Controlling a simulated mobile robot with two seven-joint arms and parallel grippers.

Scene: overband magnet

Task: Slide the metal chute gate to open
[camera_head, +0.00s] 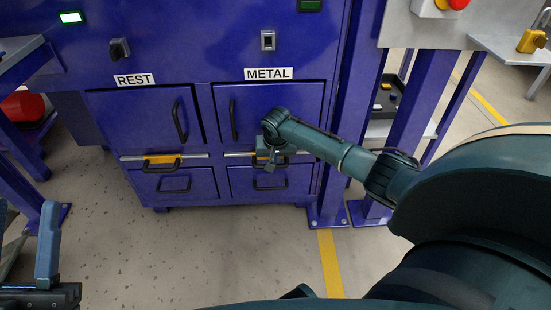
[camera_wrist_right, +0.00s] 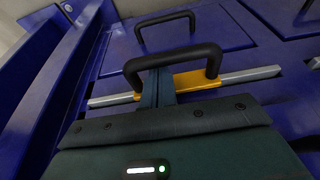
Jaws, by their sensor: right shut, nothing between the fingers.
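The metal chute gate is a yellow slide plate (camera_wrist_right: 197,80) with a black bar handle (camera_wrist_right: 175,57) on a grey rail, below the METAL label (camera_head: 268,74). In the head view my right gripper (camera_head: 268,163) largely covers it. In the right wrist view the right gripper's fingers (camera_wrist_right: 158,88) are together and empty. They reach between the handle's two legs, nearer the left leg, with their tips at the bar. Whether they touch it I cannot tell. A part of my left gripper (camera_head: 45,270) shows at the lower left edge, away from the gate; its opening is unclear.
A matching yellow gate (camera_head: 163,162) sits under the REST label (camera_head: 135,80). Doors with black handles lie above and below both gates. A purple post (camera_head: 335,130) stands right of the cabinet. The floor (camera_head: 200,250) in front is clear.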

